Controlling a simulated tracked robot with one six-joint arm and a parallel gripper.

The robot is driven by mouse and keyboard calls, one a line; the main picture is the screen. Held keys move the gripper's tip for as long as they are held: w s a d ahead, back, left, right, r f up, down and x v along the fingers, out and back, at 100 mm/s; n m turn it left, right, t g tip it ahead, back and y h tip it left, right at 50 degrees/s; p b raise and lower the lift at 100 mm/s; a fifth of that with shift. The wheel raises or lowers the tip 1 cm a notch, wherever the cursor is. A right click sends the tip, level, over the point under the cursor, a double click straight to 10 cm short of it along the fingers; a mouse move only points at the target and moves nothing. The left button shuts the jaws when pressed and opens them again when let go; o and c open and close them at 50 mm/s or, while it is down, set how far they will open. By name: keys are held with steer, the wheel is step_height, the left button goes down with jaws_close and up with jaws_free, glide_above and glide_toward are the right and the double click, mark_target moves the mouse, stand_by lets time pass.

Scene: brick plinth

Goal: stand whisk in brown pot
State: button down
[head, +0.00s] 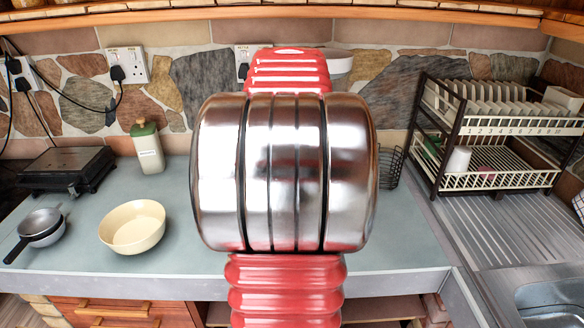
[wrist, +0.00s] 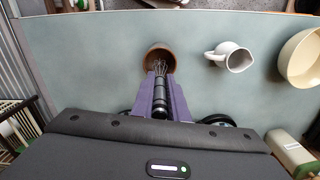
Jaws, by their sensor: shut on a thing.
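In the wrist view, my gripper (wrist: 160,82) is shut on the dark handle of the whisk (wrist: 159,103), with a purple finger on each side. The whisk's wire end points away from my gripper, toward the brown pot (wrist: 149,53). The pot is round and stands on the counter just beyond the fingertips. The wires overlap the pot's opening in the picture; I cannot tell whether they are inside it or above it. In the head view, my red and silver arm hides the pot, the whisk and my gripper.
A white jug (wrist: 236,57) stands beside the pot in the wrist view. The cream bowl (head: 133,228) and small pans (head: 42,225) are at left in the head view. A dish rack (head: 497,130) and sink (head: 551,298) are at right. Bare counter lies between bowl and arm.

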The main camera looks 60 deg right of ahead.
steer(key=shift+f, duration=1.85)
steer(key=c, duration=1.7)
jaws_free()
steer(key=shift+o, duration=0.2)
steer(key=shift+r, duration=0.1)
step_height(320, 180, up, 14)
steer(key=shift+f, duration=0.25)
